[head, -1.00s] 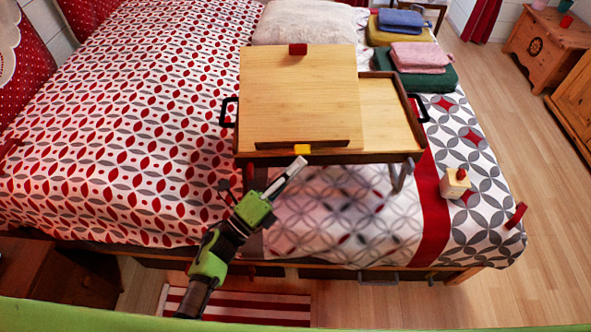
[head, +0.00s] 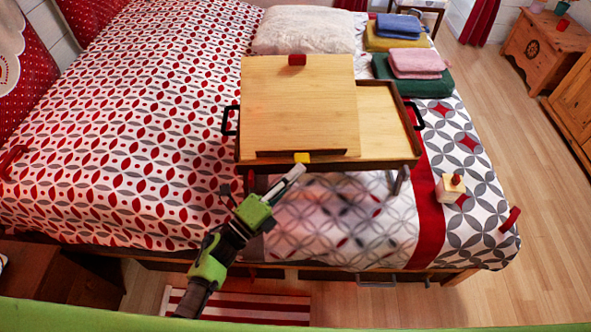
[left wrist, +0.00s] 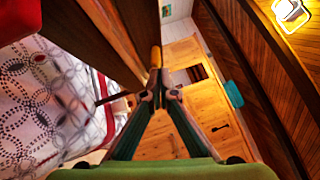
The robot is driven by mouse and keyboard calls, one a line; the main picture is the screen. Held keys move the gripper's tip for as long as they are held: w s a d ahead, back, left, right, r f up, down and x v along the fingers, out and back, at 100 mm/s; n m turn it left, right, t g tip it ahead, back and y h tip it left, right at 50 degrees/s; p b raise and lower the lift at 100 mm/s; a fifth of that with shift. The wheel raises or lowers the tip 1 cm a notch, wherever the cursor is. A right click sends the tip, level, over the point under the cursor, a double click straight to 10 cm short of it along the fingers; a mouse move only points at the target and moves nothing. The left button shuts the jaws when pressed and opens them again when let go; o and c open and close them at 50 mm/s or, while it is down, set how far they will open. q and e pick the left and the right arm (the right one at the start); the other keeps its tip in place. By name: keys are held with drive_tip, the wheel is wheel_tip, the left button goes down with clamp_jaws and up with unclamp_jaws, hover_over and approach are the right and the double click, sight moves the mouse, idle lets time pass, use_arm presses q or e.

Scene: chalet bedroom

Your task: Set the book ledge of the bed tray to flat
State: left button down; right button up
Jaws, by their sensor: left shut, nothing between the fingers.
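The bed tray (head: 390,163) stands on the bed with a light wooden panel (head: 298,105) over its left and middle part. A dark narrow book ledge (head: 275,153) runs along the panel's front edge, with a yellow tab (head: 302,157) at its middle. The ledge looks like a thin strip; its exact angle is hard to tell. My left gripper (head: 299,170) is shut and empty, its tips just below and close to the yellow tab. In the left wrist view the shut fingers (left wrist: 154,82) meet just below a yellow piece; contact is unclear. My right gripper is out of view.
A red knob (head: 297,59) sits at the panel's back edge. Black handles (head: 229,121) flank the tray. Folded towels (head: 415,85) and a white pillow (head: 305,30) lie behind it.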

sight(295, 154)
use_arm(q)
drive_tip(key=shift+w+a+r+n+g+y+p, duration=0.1)
drive_tip(key=shift+w+r+n+g+y+p, duration=0.3)
drive_tip(key=shift+w+r+p, duration=0.75)
drive_tip(key=shift+w+a+r+n+g+y+p, duration=0.15)
drive_tip(key=shift+w+r+n+p, duration=0.4)
drive_tip(key=shift+p, duration=1.25)
drive_tip(key=shift+w+d+r+n+g+y+p, duration=0.1)
drive_tip(key=shift+w+r+n+g+y+p, duration=0.25)
drive_tip(key=shift+w+r+p, duration=0.8)
drive_tip(key=shift+s+f+p, duration=0.15)
drive_tip(key=shift+s+p, duration=0.2)
drive_tip(key=shift+s, duration=0.05)
